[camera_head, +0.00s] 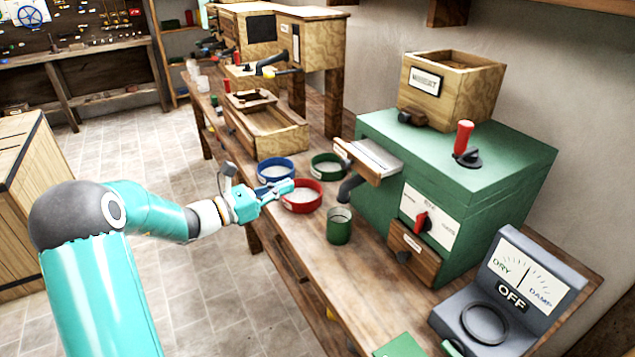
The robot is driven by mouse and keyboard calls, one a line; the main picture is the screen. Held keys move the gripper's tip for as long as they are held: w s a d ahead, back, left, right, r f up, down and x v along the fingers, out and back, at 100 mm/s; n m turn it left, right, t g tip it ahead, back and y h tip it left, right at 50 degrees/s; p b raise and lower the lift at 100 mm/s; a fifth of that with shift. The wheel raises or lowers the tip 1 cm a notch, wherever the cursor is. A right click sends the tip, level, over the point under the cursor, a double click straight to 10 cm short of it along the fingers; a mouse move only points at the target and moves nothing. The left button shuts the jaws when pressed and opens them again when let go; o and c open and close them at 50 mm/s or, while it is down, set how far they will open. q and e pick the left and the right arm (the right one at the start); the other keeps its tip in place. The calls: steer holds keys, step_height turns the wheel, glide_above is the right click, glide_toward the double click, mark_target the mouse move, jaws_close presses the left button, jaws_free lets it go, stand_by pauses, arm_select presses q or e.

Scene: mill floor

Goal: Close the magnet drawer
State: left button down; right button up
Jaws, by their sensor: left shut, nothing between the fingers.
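A green machine (465,165) stands on the bench at the right. A drawer-like wooden piece with a pale metallic top (372,157) sticks out of its left side, above a dark spout; it may be the magnet drawer, but I cannot read its label. A small wooden drawer (415,254) with a label and dark knob sits low in the machine's front; how far it is out is hard to tell. My left gripper (288,187) is shut and empty, over the bench's front edge by the bowls, left of the machine and apart from both drawers. My right gripper is not in view.
Blue (275,170), red (302,197) and green (327,166) bowls stand near my left gripper. A green cup (340,226) stands below the spout. A grey meter (510,288) reading OFF is at front right. A wooden hopper (450,88) tops the machine.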

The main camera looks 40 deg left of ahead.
mark_target(344, 167)
arm_select(q)
steer(key=p+x, duration=0.1)
steer(key=x, duration=0.3)
steer(key=p+x, duration=0.1)
steer(key=x, duration=0.4)
steer(key=p+x, duration=0.1)
steer(key=x, duration=0.3)
steer(key=shift+d+f+p, duration=0.1)
steer(key=shift+d+p, duration=0.3)
steer(key=shift+d, duration=0.05)
steer(key=shift+w+d+f, duration=0.1)
steer(key=shift+w+d, duration=0.05)
steer(key=shift+w, duration=0.25)
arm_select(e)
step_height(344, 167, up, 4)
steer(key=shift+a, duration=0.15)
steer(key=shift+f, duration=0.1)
